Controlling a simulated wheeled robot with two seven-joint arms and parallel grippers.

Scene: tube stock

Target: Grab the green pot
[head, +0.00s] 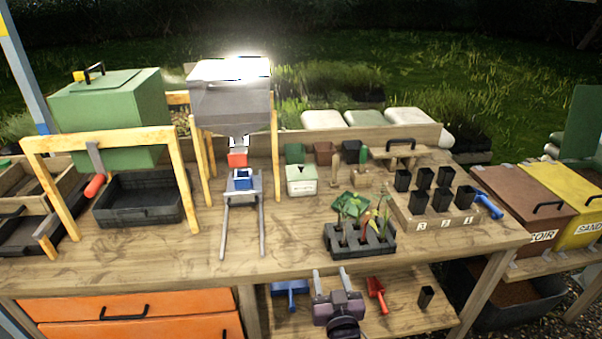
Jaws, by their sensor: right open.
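A small dark green pot (295,153) stands at the back of the bench top, left of a dark red-brown pot (323,153) and a black pot (351,152). A pale green-white box (301,180) stands just in front of it. My right gripper (332,276) is at the bottom middle, in front of the bench, with its two fingers apart and nothing seen between them. It is well short of the green pot. My left gripper is not in view.
A black cell tray with seedlings (360,243) stands at the bench's front. A numbered wooden rack (438,212) with several black pots is to its right. A hopper (231,100) with metal rails stands to the left. Bench top (285,225) between rails and seedlings is clear.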

